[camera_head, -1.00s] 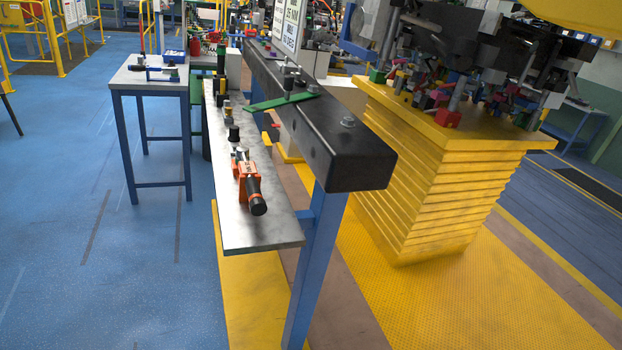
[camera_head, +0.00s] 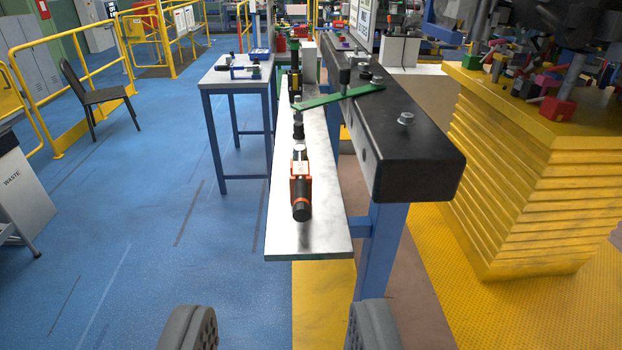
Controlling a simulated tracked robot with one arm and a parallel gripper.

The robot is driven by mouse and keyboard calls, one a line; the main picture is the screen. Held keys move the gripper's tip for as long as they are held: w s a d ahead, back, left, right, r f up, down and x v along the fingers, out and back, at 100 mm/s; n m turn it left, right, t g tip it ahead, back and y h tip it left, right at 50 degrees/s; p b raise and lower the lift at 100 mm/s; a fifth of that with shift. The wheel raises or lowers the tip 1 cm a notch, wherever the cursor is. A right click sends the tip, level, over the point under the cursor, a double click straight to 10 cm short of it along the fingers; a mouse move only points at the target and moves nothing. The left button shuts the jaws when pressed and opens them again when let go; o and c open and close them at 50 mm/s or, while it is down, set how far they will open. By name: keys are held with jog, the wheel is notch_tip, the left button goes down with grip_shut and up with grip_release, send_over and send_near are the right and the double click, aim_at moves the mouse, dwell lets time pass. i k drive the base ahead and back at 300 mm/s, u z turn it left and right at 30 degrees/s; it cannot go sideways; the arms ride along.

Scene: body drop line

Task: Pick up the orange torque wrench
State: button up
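The orange torque wrench (camera_head: 301,180) lies on a narrow metal shelf (camera_head: 310,236), with its black end toward me. It lies lengthwise along the shelf, and its far end runs in among dark parts. My gripper (camera_head: 280,330) shows at the bottom edge as two grey padded fingers set wide apart. The gripper is open, with nothing between the fingers. It is on the near side of the shelf, apart from the wrench.
A black beam (camera_head: 405,140) on a blue post (camera_head: 380,250) runs along the shelf's right side, with a green bar (camera_head: 340,97) across it. A yellow stacked lift (camera_head: 530,180) stands right. A small blue-legged table (camera_head: 235,75) stands behind left.

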aim_at(301, 165)
jog(key=z, duration=0.1)
jog(key=i, duration=1)
jog(key=u, duration=0.1)
